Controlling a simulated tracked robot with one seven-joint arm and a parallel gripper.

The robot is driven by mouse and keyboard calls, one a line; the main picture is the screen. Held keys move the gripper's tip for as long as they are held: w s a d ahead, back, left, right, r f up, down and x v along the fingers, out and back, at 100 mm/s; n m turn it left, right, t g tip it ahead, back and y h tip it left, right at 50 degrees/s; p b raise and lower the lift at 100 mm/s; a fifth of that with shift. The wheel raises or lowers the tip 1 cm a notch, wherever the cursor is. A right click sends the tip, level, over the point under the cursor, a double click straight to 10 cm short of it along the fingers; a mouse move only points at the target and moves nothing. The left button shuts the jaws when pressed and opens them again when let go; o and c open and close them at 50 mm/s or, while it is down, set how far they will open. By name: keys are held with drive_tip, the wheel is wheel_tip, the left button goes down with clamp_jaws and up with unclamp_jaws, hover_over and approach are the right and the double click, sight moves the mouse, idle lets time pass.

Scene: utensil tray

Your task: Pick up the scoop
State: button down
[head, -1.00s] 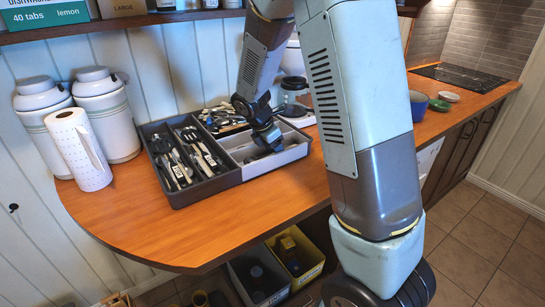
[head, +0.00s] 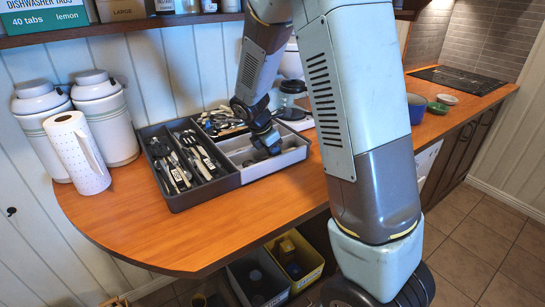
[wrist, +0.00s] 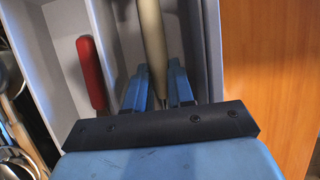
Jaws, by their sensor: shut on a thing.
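My gripper (wrist: 158,84) reaches down into the light grey compartments of the utensil tray (head: 207,197). It also shows in the head view (head: 268,149). Its blue fingers are shut on a long pale beige handle (wrist: 152,38), one finger on each side. The far end of this utensil is out of view, so I cannot tell from its shape whether it is the scoop. A red handle (wrist: 91,70) lies in the tray to the left of my fingers in the wrist view, apart from them.
Metal cutlery fills the tray's dark left side. A paper towel roll (head: 78,155) and white canisters (head: 105,118) stand to its left. A glass jar (head: 293,100) stands behind right. The wooden counter (head: 190,240) in front is clear.

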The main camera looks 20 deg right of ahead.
wheel_tip(320, 180, up, 3)
drive_tip(key=shift+f, duration=0.1)
drive_tip(key=s+r, duration=1)
drive_tip(key=s, duration=0.4)
drive_tip(key=shift+d, duration=0.3)
drive_tip(key=shift+r, duration=0.1)
